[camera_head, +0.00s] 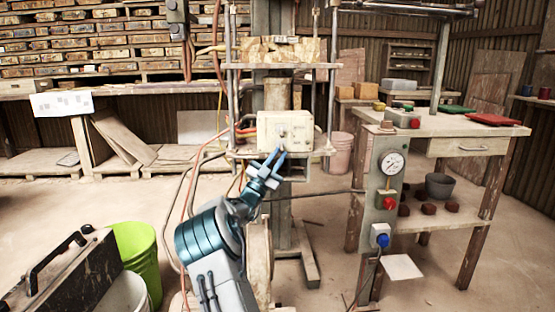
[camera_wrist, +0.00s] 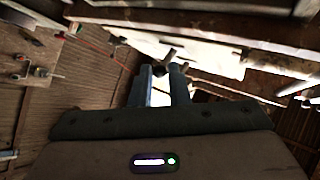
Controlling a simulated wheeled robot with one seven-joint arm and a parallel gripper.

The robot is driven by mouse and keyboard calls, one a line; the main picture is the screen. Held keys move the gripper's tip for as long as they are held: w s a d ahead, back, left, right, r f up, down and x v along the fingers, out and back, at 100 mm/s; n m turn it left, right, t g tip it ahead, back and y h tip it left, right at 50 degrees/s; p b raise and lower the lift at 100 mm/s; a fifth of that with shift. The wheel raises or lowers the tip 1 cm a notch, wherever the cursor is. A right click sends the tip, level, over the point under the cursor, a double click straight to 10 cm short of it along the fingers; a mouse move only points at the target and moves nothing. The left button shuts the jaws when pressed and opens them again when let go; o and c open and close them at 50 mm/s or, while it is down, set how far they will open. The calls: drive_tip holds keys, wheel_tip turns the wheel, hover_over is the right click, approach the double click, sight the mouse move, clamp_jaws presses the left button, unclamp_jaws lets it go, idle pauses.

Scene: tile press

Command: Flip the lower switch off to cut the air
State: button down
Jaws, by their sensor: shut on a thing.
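A worn cream switch box (camera_head: 298,124) is mounted on the press frame, with a small switch lever (camera_head: 283,131) on its front face. My gripper (camera_head: 275,156) reaches up from below to the lower part of this face. In the wrist view, my blue fingers (camera_wrist: 161,74) are shut around a small dark lever, the lower switch (camera_wrist: 160,70). The fingertips hide the lower switch in the head view. Whether it is tilted up or down cannot be told. The box's pale face also shows in the wrist view (camera_wrist: 205,57).
Hoses and cables hang left of the box. A post at right carries a pressure gauge (camera_head: 392,163), a red knob (camera_head: 389,203) and a blue knob (camera_head: 382,240). A wooden workbench (camera_head: 465,128) stands behind it. A green bucket (camera_head: 139,250) is at lower left.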

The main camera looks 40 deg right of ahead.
drive_tip(key=c, duration=1.4)
unclamp_jaws()
drive_tip(key=shift+s+d, duration=0.1)
drive_tip(key=shift+d, duration=0.1)
drive_tip(key=shift+a, duration=0.15)
drive_tip(key=w+p+v, duration=0.1)
drive_tip(key=p+v, duration=0.1)
drive_tip(key=v, duration=0.5)
drive_tip(key=shift+s, duration=0.45)
drive_tip(key=shift+a, duration=0.15)
